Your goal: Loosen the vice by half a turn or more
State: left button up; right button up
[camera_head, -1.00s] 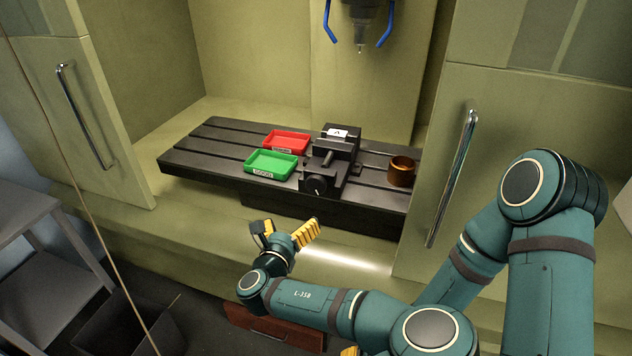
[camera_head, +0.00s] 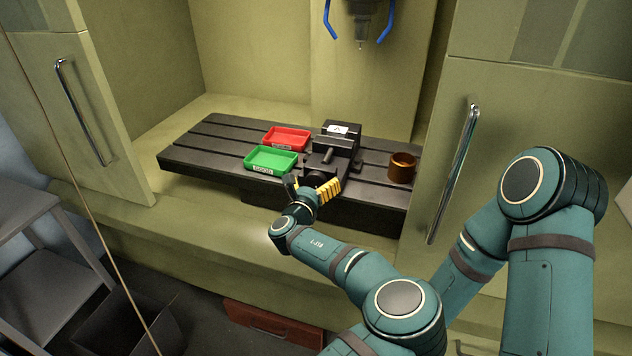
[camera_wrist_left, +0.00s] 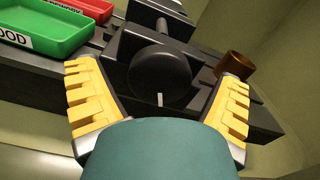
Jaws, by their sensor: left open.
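The dark vice (camera_head: 338,148) stands on the slotted table with a white label on its top. Its round black knob (camera_wrist_left: 160,78) faces me in the left wrist view, with a pale mark at its lower edge. My left gripper (camera_head: 314,186) is open at the front of the vice. In the left wrist view its yellow-padded fingers (camera_wrist_left: 160,80) stand on either side of the knob, with visible gaps. I cannot tell how deep the knob is between them. In the head view the gripper partly hides the knob. My right gripper is not in view.
A green tray (camera_head: 271,160) and a red tray (camera_head: 287,138) stand left of the vice. A copper-coloured cup (camera_head: 402,167) stands on the slotted table (camera_head: 215,148) to its right. A spindle (camera_head: 361,22) with blue hoses hangs above. Cabinet doors flank the opening.

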pick_arm(q)
jog(key=shift+w+d, duration=0.1)
jog(key=shift+w, duration=0.2)
jog(key=shift+c, duration=0.2)
jog(key=c, duration=1.2)
jog(key=shift+n, duration=0.4)
